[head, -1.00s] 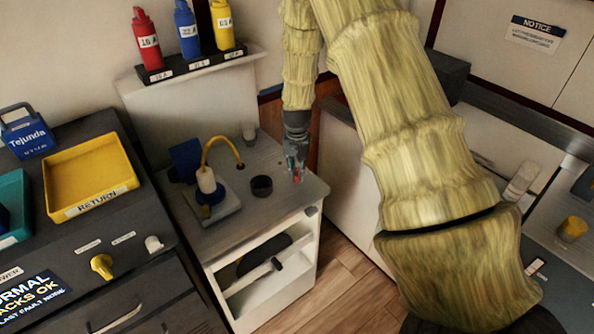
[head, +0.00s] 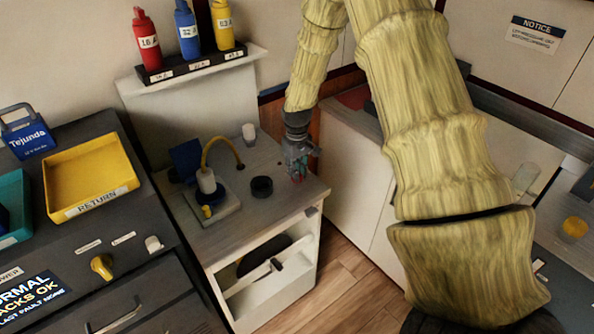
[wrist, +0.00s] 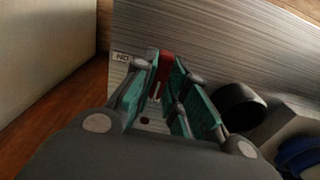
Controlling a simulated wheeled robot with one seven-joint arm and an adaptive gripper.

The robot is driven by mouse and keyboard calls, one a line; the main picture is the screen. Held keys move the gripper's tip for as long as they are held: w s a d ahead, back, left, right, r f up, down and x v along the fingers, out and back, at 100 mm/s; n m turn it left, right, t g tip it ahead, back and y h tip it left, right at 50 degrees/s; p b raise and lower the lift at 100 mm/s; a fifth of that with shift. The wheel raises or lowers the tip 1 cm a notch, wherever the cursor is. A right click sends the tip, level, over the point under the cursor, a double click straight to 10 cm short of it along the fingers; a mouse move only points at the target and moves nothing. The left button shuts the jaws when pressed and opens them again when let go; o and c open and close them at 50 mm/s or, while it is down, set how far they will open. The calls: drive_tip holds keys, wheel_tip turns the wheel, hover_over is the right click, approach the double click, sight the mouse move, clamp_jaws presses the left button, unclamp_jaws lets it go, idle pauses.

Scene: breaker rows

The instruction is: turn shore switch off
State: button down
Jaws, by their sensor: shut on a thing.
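My gripper (head: 297,172) is at the right end of the grey-topped cabinet (head: 250,211), low over its top. In the wrist view its teal-padded fingers (wrist: 167,78) are shut on a small red piece (wrist: 166,63). I cannot tell whether the red piece touches the top. The shore switch cannot be told for sure; the labels are too small to read. A yellow knob (head: 102,266) and a white knob (head: 154,244) are on the dark console (head: 75,238) at the left, far from my gripper.
A black ring-shaped cup (head: 262,187) and a device with a yellow hose (head: 206,182) stand left of my gripper. A yellow return tray (head: 91,176) and a blue Tejunda box (head: 29,137) sit on the console. Three bottles (head: 188,30) stand on a shelf above.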

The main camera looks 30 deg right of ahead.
drive_tip(key=shift+r, duration=0.1)
idle(0.3)
drive_tip(key=c, duration=1.4)
unclamp_jaws()
drive_tip(key=shift+c, duration=0.2)
wheel_tip(320, 180, up, 12)
